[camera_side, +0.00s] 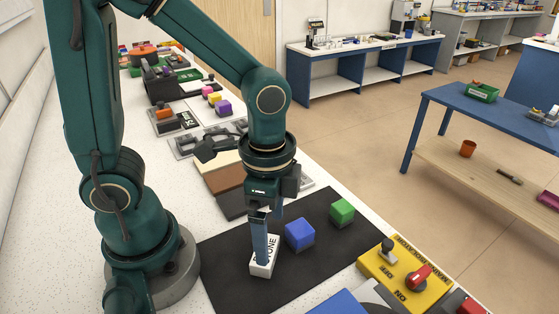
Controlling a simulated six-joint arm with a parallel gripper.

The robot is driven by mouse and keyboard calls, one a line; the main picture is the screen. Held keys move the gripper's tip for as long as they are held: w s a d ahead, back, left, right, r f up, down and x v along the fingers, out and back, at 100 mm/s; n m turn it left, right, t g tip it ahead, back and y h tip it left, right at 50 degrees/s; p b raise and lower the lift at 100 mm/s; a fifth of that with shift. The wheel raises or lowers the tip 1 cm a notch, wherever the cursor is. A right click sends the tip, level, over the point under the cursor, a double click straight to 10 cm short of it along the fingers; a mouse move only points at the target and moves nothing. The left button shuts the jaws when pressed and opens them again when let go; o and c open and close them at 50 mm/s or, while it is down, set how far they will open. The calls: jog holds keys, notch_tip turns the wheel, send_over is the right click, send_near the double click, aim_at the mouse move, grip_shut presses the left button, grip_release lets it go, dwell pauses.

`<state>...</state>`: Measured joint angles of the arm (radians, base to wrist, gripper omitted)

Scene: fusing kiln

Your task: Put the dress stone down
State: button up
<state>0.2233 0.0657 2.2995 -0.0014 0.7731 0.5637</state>
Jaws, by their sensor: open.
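The dress stone (261,271), a white block with dark lettering ending in "ONE", rests on the black mat (230,285). My gripper (267,243) points straight down over it, with its fingers open. One finger is in front of the stone and covers part of its lettering. The other finger is mostly hidden behind. I cannot tell whether either finger touches the stone.
A blue cube (299,235) sits on the mat close to the right of my gripper, and a green cube (342,212) is farther right. A yellow isolator panel (405,276) with a red knob is at the front right. Brown and dark slabs (222,180) lie behind.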

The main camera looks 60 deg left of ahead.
aim_at(271, 251)
jog(key=s+a+r+n+t, duration=0.2)
jog(key=a+r+n+t, duration=0.2)
jog(key=r+n, duration=0.5)
jog(key=shift+r+t, duration=0.15)
jog(key=shift+t, duration=0.65)
